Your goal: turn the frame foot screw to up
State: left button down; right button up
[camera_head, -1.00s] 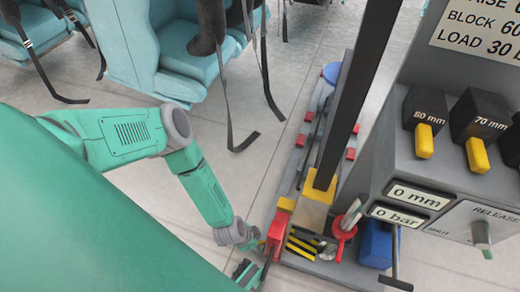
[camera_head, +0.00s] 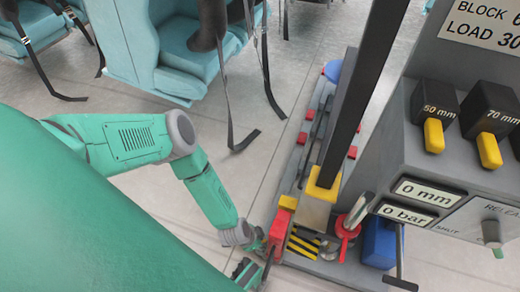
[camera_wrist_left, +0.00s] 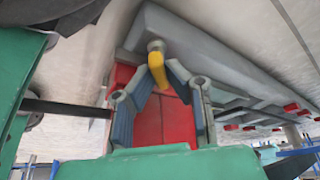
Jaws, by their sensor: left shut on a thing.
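In the left wrist view a yellow handle (camera_wrist_left: 157,71) hangs from a round grey pivot on the side of a grey frame beam (camera_wrist_left: 215,55). I take it to be the frame foot screw. My left gripper (camera_wrist_left: 163,80) has its fingers closed in on this handle, in front of a red block (camera_wrist_left: 150,118). In the head view my left gripper (camera_head: 257,262) is low, just left of the red block (camera_head: 279,232) at the near end of the frame. The handle and the fingertips' grip are hidden there. My right gripper is not in view.
A dark upright post (camera_head: 352,95) rises from the frame. A grey control panel (camera_head: 405,165) with black-and-yellow levers stands to the right. A red pedestal part (camera_head: 347,228) and a blue block (camera_head: 380,243) stand near the frame's end. Turquoise seats (camera_head: 170,50) are behind.

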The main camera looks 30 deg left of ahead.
pick_arm(q)
jog(key=n+y, duration=0.1)
jog(key=n, duration=0.3)
jog(key=shift+s+d+t, duration=0.1)
jog(key=shift+t, duration=0.3)
jog(key=c, duration=1.9)
grip_release()
jog(key=v, duration=1.1)
jog(key=shift+s+d+r, duration=0.1)
jog(key=shift+s+r, duration=0.05)
jog(key=shift+r, duration=0.25)
